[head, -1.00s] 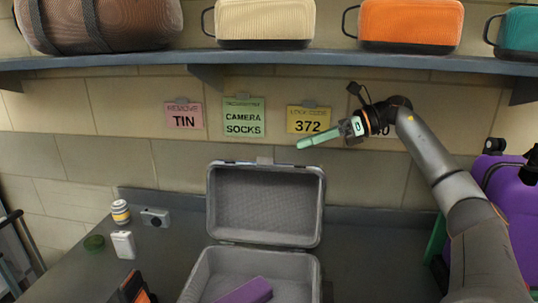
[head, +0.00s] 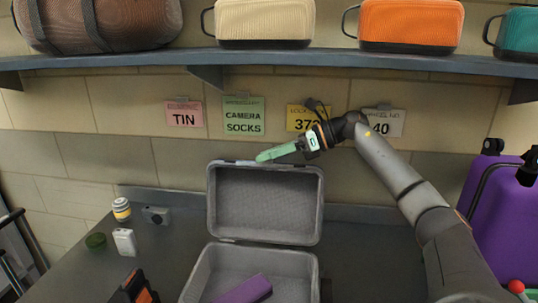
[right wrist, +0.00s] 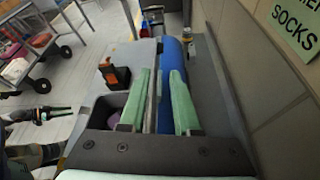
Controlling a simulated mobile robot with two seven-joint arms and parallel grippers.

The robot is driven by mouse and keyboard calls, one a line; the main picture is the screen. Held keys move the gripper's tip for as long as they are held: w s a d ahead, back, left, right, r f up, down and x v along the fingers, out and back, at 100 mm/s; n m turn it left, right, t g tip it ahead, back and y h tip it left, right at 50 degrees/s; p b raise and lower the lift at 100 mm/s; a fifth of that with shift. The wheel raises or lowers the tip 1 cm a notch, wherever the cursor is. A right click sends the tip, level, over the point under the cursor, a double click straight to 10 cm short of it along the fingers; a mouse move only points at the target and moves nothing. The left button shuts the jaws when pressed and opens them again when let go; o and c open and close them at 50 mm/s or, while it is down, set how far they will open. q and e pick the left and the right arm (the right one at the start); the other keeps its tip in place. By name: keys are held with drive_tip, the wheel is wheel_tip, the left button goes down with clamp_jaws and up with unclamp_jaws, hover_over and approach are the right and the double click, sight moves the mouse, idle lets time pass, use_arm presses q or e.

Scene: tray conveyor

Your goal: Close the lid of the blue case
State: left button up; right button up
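The case stands open on the grey bench, its grey-lined base (head: 205,275) at the bottom of the head view and its lid (head: 265,205) upright behind it. The right wrist view shows the lid's blue outer side (right wrist: 174,55). A purple item (head: 245,291) lies inside the base. My right gripper (head: 262,156) is at the lid's top edge, pointing left. In the right wrist view its green fingers (right wrist: 160,75) are apart, with the lid's edge seen between them; I cannot tell if they touch it. My left gripper does not show in the head view.
Left of the case are a striped jar (head: 121,209), a camera (head: 156,215), a white box (head: 125,242), a green disc (head: 95,241) and an orange-black object (head: 140,288). A shelf (head: 300,61) with bags runs above. A purple suitcase (head: 495,215) stands at right.

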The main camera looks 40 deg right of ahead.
clamp_jaws()
idle(1.2)
